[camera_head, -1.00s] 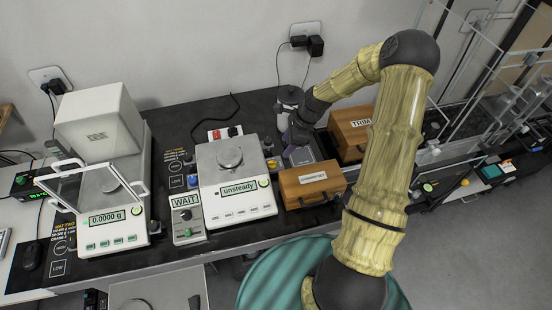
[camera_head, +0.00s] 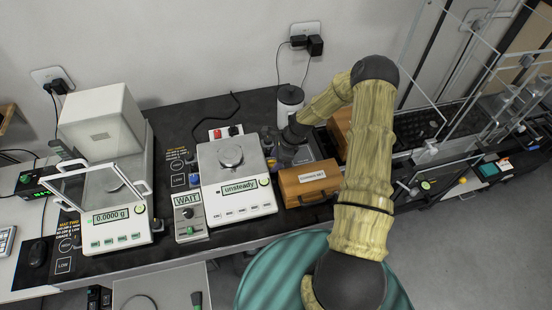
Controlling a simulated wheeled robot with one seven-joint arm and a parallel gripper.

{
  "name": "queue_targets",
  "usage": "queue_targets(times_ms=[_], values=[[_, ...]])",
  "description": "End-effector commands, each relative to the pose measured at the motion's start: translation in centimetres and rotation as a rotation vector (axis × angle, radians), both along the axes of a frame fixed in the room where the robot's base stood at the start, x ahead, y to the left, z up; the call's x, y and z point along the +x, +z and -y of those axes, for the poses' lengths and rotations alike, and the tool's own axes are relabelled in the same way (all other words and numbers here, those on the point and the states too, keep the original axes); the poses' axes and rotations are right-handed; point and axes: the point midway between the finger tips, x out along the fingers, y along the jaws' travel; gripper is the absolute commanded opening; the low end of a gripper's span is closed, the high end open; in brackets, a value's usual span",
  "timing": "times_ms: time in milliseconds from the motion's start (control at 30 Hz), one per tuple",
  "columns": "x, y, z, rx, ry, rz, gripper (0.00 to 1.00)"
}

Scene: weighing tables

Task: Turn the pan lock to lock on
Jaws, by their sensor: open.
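A small grey box (camera_head: 191,222) with a "WAIT" display has a dark knob (camera_head: 188,213) on its face. It stands against the left side of the middle balance (camera_head: 236,202), which reads "unsteady" and has a round metal pan (camera_head: 230,154). I cannot read any label that names the pan lock, nor the setting of the knob. My gripper (camera_head: 282,148) is small and dark, low over the back of the table, right of the middle balance and behind the wooden box. It is open, and its fingertips are hard to make out.
A wooden box (camera_head: 308,183) stands right of the middle balance, with another (camera_head: 340,128) partly behind my arm. A second balance (camera_head: 116,232), reading 0.0000 g, has a tilted glass shield at left. A red switch block (camera_head: 226,132) lies behind the middle balance.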

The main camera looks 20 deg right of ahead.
Motion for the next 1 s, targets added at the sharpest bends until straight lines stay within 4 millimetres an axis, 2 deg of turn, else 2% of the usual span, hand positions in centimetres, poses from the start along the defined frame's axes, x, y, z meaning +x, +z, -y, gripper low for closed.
queue_targets(times_ms=[33,233,267,667,1000], values=[[0.00,0.01,0.00,0.000,0.000,0.000,0.48],[-0.01,0.03,0.02,0.000,0.000,0.000,0.09],[-0.01,0.03,0.02,0.000,0.000,0.000,0.07],[0.13,-0.03,0.06,0.000,0.052,0.000,0.07],[0.49,-0.16,0.03,0.000,0.260,0.002,0.07]])
